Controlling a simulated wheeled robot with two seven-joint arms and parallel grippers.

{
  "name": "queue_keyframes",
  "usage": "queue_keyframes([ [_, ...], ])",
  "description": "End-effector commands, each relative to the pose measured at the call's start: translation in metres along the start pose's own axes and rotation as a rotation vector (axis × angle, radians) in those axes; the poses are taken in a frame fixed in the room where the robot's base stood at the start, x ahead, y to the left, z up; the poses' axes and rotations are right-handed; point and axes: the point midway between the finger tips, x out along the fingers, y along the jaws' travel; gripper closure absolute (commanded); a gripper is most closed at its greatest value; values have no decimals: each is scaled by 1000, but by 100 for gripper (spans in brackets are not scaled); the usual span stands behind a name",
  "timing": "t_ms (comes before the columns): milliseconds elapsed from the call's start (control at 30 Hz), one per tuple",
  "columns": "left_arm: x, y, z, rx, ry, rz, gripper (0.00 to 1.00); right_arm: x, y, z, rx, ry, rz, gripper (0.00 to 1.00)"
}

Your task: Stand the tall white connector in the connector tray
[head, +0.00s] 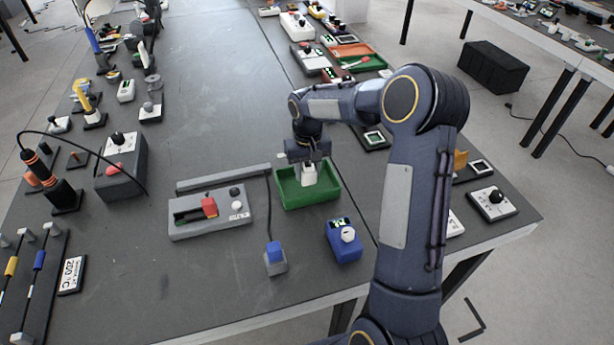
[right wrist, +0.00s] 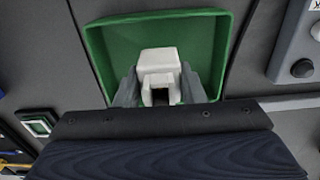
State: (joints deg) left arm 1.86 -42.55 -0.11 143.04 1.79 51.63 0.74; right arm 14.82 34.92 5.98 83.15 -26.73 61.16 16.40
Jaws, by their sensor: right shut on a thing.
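The tall white connector (head: 309,173) is between the fingers of my right gripper (head: 309,165), over the green connector tray (head: 290,203). In the right wrist view, the connector (right wrist: 160,64) sits between both grey fingers (right wrist: 158,88), with the tray (right wrist: 98,48) around it. The connector looks roughly upright. I cannot tell whether its lower end touches the tray floor. The rest of the tray floor that shows is empty. My left gripper does not show.
A grey device with a red slider (head: 209,207) lies left of the tray. A blue-topped plug (head: 275,258) on a cable and a blue box with a knob (head: 344,241) stand in front.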

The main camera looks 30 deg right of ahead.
Motion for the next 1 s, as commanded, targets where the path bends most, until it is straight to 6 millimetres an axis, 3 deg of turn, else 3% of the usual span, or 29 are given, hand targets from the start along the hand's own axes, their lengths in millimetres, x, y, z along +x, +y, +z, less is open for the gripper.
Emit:
queue_keyframes([
  [300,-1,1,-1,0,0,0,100,36,0,-4,-1,-2,0,87],
  [667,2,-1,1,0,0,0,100,41,0,-4,-1,-1,0,87],
  [700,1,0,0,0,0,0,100,39,0,-4,-1,-1,0,60],
  [833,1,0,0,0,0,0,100,39,0,-4,-1,-1,0,43],
  [1000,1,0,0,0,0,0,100,39,0,-4,-1,-1,0,42],
])
